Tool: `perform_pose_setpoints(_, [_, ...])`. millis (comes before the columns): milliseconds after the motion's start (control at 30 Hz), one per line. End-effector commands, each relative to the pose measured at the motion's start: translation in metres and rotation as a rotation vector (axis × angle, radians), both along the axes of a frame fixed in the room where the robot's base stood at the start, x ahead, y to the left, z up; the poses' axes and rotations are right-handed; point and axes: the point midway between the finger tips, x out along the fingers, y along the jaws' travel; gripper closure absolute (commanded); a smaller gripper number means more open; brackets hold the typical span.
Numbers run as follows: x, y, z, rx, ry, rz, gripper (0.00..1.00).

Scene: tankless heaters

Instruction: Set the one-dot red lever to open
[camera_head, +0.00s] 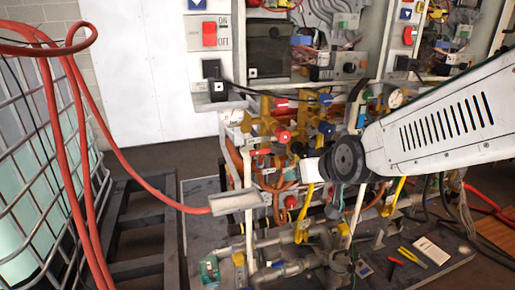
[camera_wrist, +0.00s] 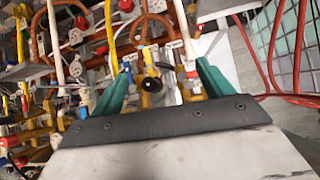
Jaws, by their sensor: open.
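My gripper (camera_wrist: 164,67) shows in the wrist view with two green fingers spread apart and nothing held between them. Beyond the fingers are a yellow pipe fitting, a black round part (camera_wrist: 152,85) and small white tags (camera_wrist: 173,45) with marks too small to count. Red handles (camera_wrist: 102,50) show to the left of the fingers, and a small red part (camera_wrist: 193,74) shows near the right finger. In the head view, a red lever (camera_head: 262,152) and a red round handle (camera_head: 284,136) sit among the pipes. I cannot tell which has one dot. My fingers cannot be made out there.
Heater panels (camera_head: 270,45) stand above the crowded pipes. Red hoses (camera_head: 75,110) and a caged tank (camera_head: 40,170) are at the left. Loose tools (camera_head: 412,257) lie on the base at the right. Pipes and valves leave little free room around my gripper.

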Motion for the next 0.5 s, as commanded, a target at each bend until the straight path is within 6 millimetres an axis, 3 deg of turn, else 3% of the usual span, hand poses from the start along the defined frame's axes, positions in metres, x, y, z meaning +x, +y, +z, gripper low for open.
perform_pose_setpoints(100, [0.038,0.031,-0.009,0.030,-0.168,0.025,0.21])
perform_pose_setpoints(200, [0.059,0.050,-0.010,0.051,-0.304,0.032,0.21])
perform_pose_setpoints(333, [0.076,0.072,-0.011,0.071,-0.459,0.041,0.21])
perform_pose_setpoints(500, [0.082,0.095,-0.011,0.093,-0.611,0.049,0.21])
